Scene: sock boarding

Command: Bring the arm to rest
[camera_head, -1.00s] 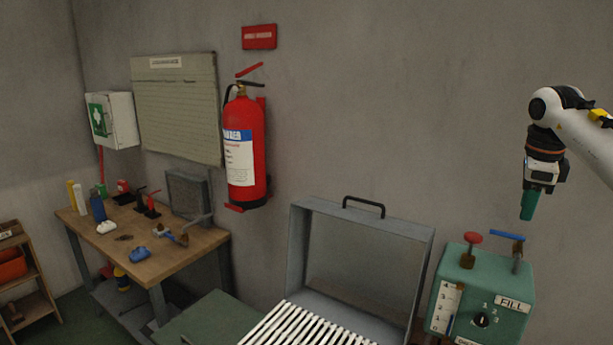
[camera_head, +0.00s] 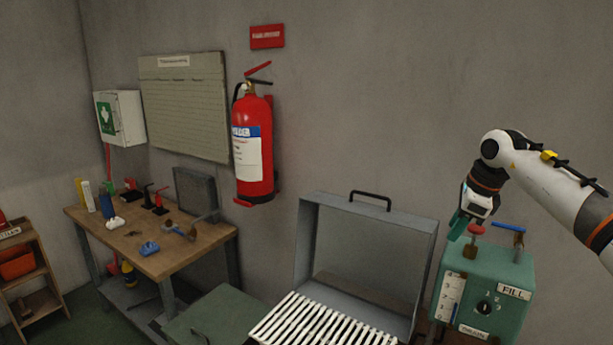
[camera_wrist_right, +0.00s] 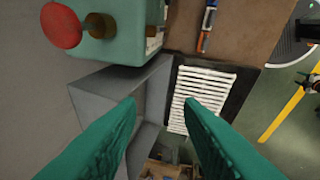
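My right arm (camera_head: 550,190) comes in from the right in the head view. Its right gripper (camera_head: 459,226) has green fingers and hangs in the air just left of and above the green box marked FILL (camera_head: 485,285). In the right wrist view the two green fingers of the right gripper (camera_wrist_right: 160,112) are spread apart, with nothing between them. My left gripper is not in the head view.
A grey open-lidded unit with white slats (camera_head: 322,322) stands left of the green box; the slats also show in the wrist view (camera_wrist_right: 203,90). A red knob (camera_wrist_right: 61,26) is close to the right gripper. A wooden workbench (camera_head: 165,262) and fire extinguisher (camera_head: 252,150) are farther left.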

